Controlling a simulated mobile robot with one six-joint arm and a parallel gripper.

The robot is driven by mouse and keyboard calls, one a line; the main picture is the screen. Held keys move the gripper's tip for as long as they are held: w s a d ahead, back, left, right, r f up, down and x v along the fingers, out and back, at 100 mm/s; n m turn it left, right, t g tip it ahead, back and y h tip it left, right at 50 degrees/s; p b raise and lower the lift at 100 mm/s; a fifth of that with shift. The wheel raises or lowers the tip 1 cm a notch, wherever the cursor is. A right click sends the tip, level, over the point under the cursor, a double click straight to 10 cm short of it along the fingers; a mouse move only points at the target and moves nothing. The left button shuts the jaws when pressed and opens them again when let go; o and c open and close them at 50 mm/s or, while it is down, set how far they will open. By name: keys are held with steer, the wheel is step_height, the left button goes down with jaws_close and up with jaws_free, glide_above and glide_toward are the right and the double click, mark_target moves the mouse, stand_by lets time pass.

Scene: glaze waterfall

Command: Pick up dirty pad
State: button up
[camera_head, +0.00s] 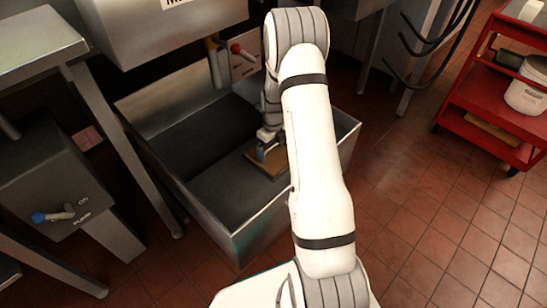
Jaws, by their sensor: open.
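A brown, flat pad (264,165) lies on the dark bottom of a metal basin, partly hidden by my arm. I take it to be the dirty pad. My gripper (266,153) reaches down into the basin, right over the pad. I cannot tell whether the fingertips touch the pad. My white arm covers the right part of the pad's surroundings.
The metal basin (225,221) has raised walls around the pad. A metal table (40,40) and a machine with a blue-tipped lever (52,215) stand left. A red cart (490,110) stands at the right, with open tiled floor before it.

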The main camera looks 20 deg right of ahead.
steer(key=c, duration=0.8)
steer(key=shift+r, duration=0.15)
